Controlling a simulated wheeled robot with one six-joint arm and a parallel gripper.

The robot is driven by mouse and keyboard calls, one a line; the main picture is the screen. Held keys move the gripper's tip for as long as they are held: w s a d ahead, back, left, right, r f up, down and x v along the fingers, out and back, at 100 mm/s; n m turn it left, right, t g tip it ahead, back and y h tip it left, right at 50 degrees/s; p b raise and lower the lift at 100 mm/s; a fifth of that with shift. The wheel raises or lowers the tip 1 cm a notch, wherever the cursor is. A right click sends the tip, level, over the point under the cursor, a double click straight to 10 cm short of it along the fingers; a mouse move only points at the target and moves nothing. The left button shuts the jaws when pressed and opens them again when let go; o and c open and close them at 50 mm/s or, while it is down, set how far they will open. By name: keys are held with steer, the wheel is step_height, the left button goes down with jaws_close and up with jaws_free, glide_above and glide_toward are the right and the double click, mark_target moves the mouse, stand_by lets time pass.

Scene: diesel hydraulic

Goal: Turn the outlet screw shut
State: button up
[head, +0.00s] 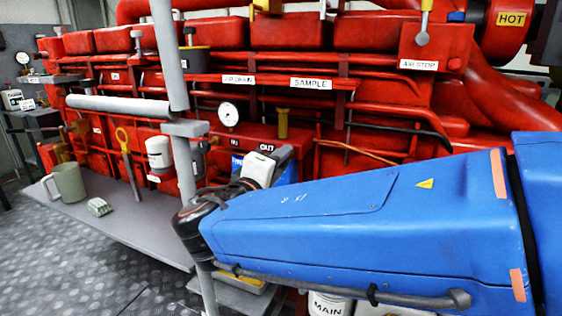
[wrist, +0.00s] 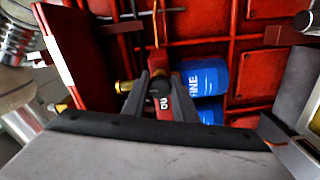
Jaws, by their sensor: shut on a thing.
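In the wrist view my gripper (wrist: 160,82) has its two dark fingers closed in on either side of a small dark and red fitting, which I take to be the outlet screw (wrist: 161,100). White letters, partly cut off and looking like "OU", show on it between the fingers. Its lower part is hidden by my gripper body. In the head view the OUT label (head: 266,147) shows on a red block just above my wrist. My blue arm and wrist hide the screw and the fingers there.
Blue filter canisters marked FINE (wrist: 205,77) stand close right of the fingers, and a brass fitting (wrist: 123,87) is close left. A grey post (head: 180,120) rises near my wrist. A shelf (head: 120,225) at the left holds a mug (head: 68,183).

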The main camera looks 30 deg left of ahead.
stand_by(0.3)
steer(key=o, duration=1)
steer(key=shift+o, duration=0.2)
steer(key=shift+s, duration=0.1)
steer(key=s+d, duration=0.2)
steer(key=s, duration=1.5)
